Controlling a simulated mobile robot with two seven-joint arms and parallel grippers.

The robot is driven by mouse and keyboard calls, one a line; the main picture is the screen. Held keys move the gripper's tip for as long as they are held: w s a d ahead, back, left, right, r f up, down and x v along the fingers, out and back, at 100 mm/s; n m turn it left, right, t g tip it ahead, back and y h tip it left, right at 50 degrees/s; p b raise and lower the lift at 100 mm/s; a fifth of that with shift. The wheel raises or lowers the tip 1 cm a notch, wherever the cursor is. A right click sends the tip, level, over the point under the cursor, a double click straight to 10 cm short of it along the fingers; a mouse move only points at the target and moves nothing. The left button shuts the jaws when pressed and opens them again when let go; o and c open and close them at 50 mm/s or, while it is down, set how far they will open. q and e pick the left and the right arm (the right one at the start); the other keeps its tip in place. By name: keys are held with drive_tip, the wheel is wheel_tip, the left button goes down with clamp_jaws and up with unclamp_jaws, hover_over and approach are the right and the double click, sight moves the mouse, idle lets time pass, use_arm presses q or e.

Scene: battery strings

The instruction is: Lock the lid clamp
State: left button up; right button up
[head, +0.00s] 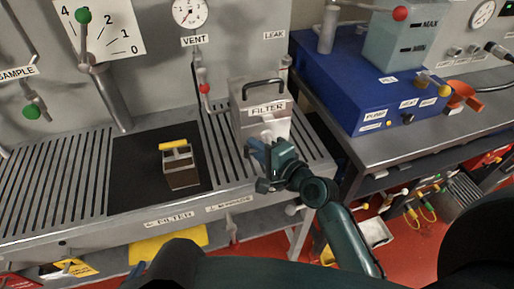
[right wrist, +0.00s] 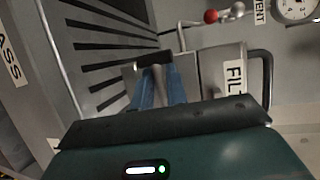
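The grey box labelled FILTER (head: 240,112) stands at the right end of the slotted bench, with a black handle on its lid. Its light-coloured clamp (head: 272,128) is on the front face, partly hidden by my right gripper (head: 256,149). In the right wrist view, the blue fingers of the right gripper (right wrist: 159,84) stand close on either side of the clamp's narrow grey stem, below a black bar (right wrist: 153,58). They appear closed on it. At the bottom left of the head view, only a small bluish piece, perhaps my left gripper, shows; its fingers cannot be made out.
A small box with a yellow top (head: 179,164) stands on the black mat (head: 128,182). The blue pump unit (head: 340,85) is on the right-hand bench. A pipe with a red ball (head: 204,88) rises just left of the filter box. The bench's left slots are clear.

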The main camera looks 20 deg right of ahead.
clamp_jaws()
